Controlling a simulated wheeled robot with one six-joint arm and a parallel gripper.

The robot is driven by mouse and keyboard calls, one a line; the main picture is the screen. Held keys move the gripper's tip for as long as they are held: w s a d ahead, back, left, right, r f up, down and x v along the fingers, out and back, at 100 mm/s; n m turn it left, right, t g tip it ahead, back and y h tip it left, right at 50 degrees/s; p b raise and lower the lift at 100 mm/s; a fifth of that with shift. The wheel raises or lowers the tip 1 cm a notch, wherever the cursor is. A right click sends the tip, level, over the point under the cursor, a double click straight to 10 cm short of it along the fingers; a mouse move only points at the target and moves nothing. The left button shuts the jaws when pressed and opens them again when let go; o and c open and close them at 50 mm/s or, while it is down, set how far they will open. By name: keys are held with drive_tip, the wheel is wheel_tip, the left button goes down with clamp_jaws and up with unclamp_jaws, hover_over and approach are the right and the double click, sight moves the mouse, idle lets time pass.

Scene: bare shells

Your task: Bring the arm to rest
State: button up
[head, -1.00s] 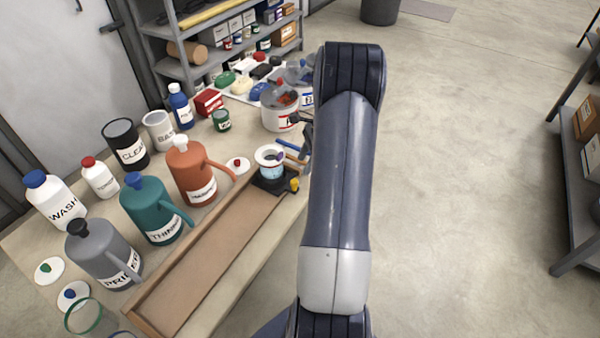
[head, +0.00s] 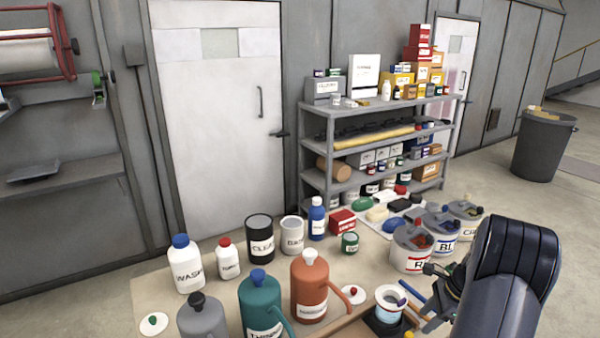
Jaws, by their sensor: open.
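My arm fills the lower right of the head view, with its dark, rounded joint in front. My gripper (head: 432,296) shows only in part at the left side of that joint, as dark and grey finger parts standing apart. It is open, and I see nothing held in it. It appears just right of a small white pot (head: 390,298) and in front of the red-labelled tub (head: 411,262). The arm hides the rest of the gripper and the right end of the bench.
Bottles and jugs crowd the bench, among them an orange jug (head: 308,288), a teal jug (head: 262,305) and a WASH bottle (head: 187,268). Several labelled tubs stand near the arm. A loaded grey shelf (head: 335,112) stands behind. A dark bin (head: 541,148) stands on open floor at right.

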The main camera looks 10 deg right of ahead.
sight(408, 337)
drive_tip(key=p+x, duration=0.1)
drive_tip(key=x, duration=0.5)
drive_tip(key=shift+a+f, duration=0.2)
drive_tip(key=shift+a, duration=0.05)
drive_tip(key=shift+a+f, duration=0.15)
drive_tip(key=shift+f, duration=0.05)
drive_tip(key=shift+s+a, duration=0.25)
drive_tip(key=shift+a, duration=0.55)
